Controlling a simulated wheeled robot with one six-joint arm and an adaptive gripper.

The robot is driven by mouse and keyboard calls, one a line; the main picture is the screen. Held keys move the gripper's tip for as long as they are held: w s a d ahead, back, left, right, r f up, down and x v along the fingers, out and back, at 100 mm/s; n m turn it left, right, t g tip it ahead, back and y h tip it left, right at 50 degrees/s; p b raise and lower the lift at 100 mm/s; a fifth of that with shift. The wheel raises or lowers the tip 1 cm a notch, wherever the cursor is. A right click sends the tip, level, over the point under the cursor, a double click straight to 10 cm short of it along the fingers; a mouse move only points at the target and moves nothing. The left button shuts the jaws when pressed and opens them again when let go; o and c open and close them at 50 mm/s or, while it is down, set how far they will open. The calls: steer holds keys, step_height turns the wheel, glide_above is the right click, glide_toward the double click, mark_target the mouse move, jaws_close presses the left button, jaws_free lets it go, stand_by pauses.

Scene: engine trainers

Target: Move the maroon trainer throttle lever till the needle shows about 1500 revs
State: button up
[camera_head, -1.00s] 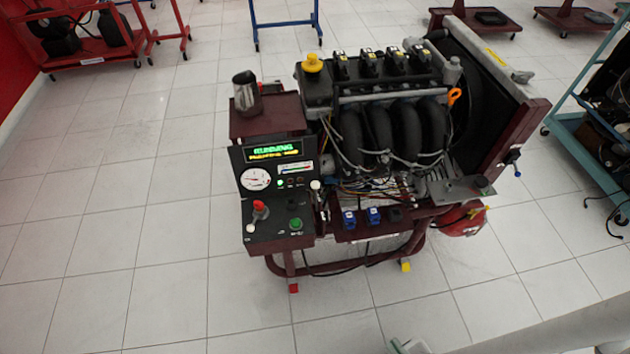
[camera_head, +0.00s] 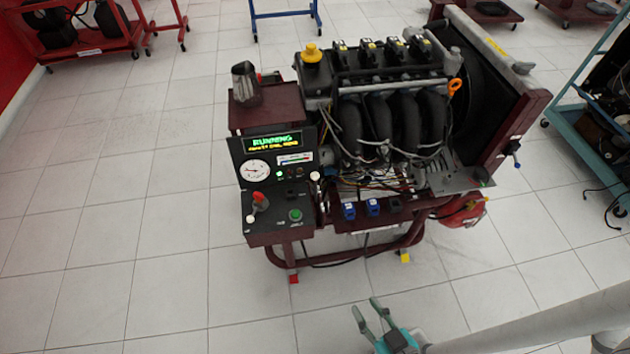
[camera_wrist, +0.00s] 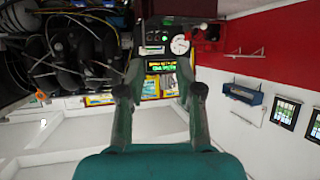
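The maroon trainer (camera_head: 262,120) stands ahead with an engine on its frame. Its black panel carries a white round dial (camera_head: 255,171), also in the wrist view (camera_wrist: 180,44); its needle points roughly left, but the value is too small to read. The display (camera_head: 276,143) reads RUNNING. A white-knobbed lever (camera_head: 315,176) at the panel's right edge looks like the throttle lever; I cannot pick it out surely in the wrist view. My gripper (camera_head: 365,303) is open and empty, low in front of the trainer and apart from it. Its spread fingers frame the display in the wrist view (camera_wrist: 160,92).
A metal jug (camera_head: 245,83) stands on the trainer's shelf. Blue connectors (camera_head: 373,206) line the front edge. Tiled floor before the trainer is clear. A teal cart (camera_head: 588,130) stands at right.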

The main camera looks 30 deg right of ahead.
steer(key=w+d+f+g, duration=0.1)
steer(key=w+f, duration=0.2)
steer(key=w, duration=0.3)
steer(key=w+f+g, duration=0.2)
steer(key=w+f, duration=0.2)
steer(key=w, duration=0.2)
steer(key=n+g+y, duration=0.3)
steer(key=g, duration=0.3)
glide_toward(315, 182)
steer(key=x, duration=1.1)
steer(key=shift+d, duration=0.2)
jaws_close()
steer(key=shift+w, duration=0.1)
steer(key=shift+r, duration=0.1)
